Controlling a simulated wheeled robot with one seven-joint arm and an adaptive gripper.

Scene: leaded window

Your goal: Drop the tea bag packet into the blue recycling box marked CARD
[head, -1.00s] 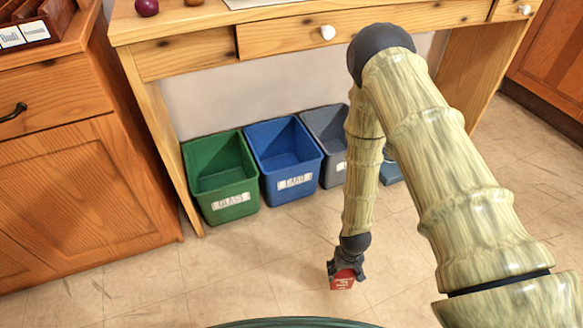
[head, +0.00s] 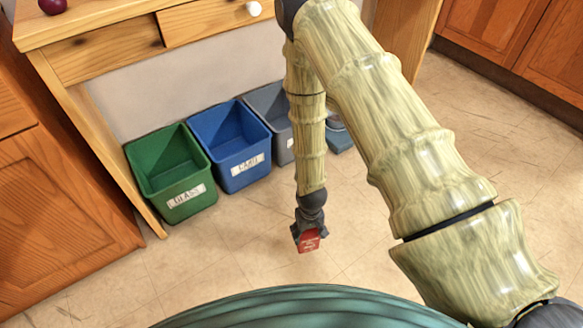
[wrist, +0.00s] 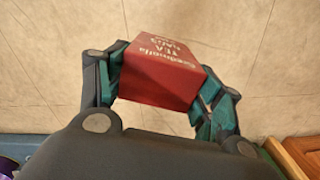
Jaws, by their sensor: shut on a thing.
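My gripper (head: 309,232) is shut on the red tea bag packet (head: 309,241) and holds it above the tiled floor, in front of the boxes and to their right. In the wrist view the packet (wrist: 160,75) sits between the two fingers, with white lettering on its upper face. The blue box marked CARD (head: 247,170) stands on the floor under the table, up and left of my gripper in the head view. Its visible inside looks empty.
A green box marked GLASS (head: 180,197) stands left of the blue box. A grey box (head: 283,143) stands to its right, partly hidden by my arm. The wooden table (head: 110,55) spans above them. A wooden cabinet (head: 60,220) is at left. The floor in front is clear.

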